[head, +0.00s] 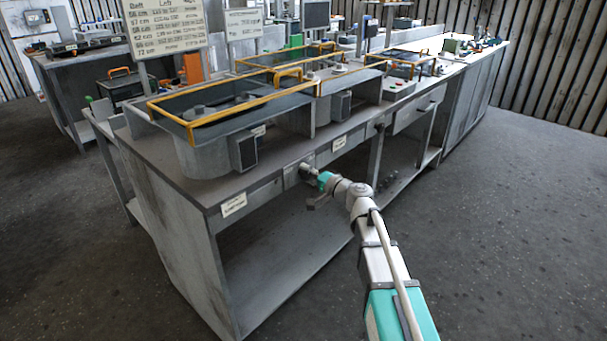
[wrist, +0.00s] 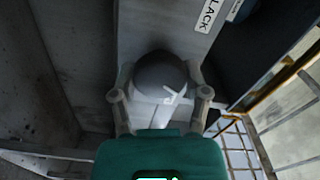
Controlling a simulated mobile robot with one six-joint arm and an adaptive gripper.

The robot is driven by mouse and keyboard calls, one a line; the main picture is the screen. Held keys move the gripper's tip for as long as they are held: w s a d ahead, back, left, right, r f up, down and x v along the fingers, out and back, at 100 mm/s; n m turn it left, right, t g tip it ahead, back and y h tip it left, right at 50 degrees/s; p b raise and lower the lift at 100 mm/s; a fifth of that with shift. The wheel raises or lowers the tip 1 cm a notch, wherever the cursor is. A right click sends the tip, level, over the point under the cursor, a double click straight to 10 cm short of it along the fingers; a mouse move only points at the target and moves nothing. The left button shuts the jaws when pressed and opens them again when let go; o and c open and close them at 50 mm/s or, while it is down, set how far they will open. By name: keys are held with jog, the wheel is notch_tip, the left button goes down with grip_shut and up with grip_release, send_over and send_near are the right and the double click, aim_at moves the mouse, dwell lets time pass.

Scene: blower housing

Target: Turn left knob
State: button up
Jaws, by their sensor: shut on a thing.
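The left knob (wrist: 160,75) is a round, dark grey dial with a white pointer mark, seen close in the wrist view. It sits on the grey front panel of the bench. My gripper (wrist: 160,100) is shut on it, one finger on each side. In the head view my gripper (head: 308,172) is at the bench's front face, below the worktop edge, and largely hides the left knob there. Another dark knob (head: 380,127) is on the front face farther right.
The grey bench (head: 200,265) carries round housings with yellow-framed covers (head: 200,123). A label reading "LACK" (wrist: 209,14) is near the knob. A yellow frame (wrist: 270,75) shows at right in the wrist view. The floor (head: 500,230) at right is clear.

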jog(key=shift+s+f, duration=0.1)
jog(key=shift+s, duration=0.05)
jog(key=o, duration=1.2)
jog(key=shift+c, duration=0.2)
jog(key=shift+d, duration=0.1)
jog(key=v, duration=1.1)
jog(key=shift+s+d, duration=0.25)
jog(key=shift+d, duration=0.1)
